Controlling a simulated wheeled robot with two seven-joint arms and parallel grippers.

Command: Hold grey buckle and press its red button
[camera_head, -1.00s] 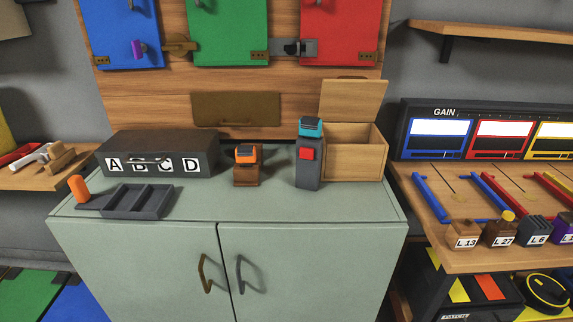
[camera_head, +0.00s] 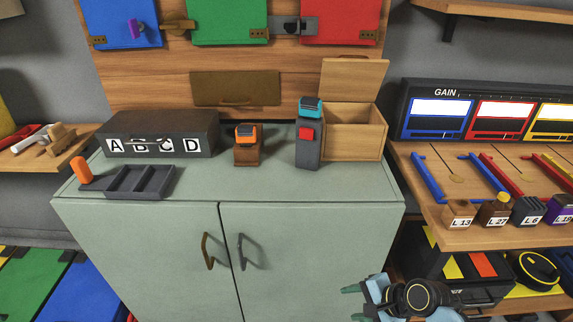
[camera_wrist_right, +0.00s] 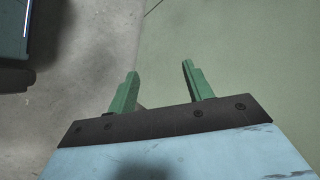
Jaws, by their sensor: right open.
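The grey buckle (camera_head: 307,152) stands upright on the green cabinet top, in front of the open wooden box. Its red button (camera_head: 306,134) is on its front face, and a teal piece (camera_head: 310,107) sits at its top. My right gripper (camera_head: 352,303) is low at the front right in the head view, in front of the cabinet and well below the buckle. In the right wrist view its two green fingers (camera_wrist_right: 160,84) are apart with nothing between them. My left gripper is not in view.
A brown block with an orange top (camera_head: 247,145) stands left of the buckle. The wooden box (camera_head: 352,144) is close behind and right. A black ABCD case (camera_head: 160,135) and dark tray (camera_head: 139,181) are at left. The cabinet top's front middle (camera_head: 240,185) is clear.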

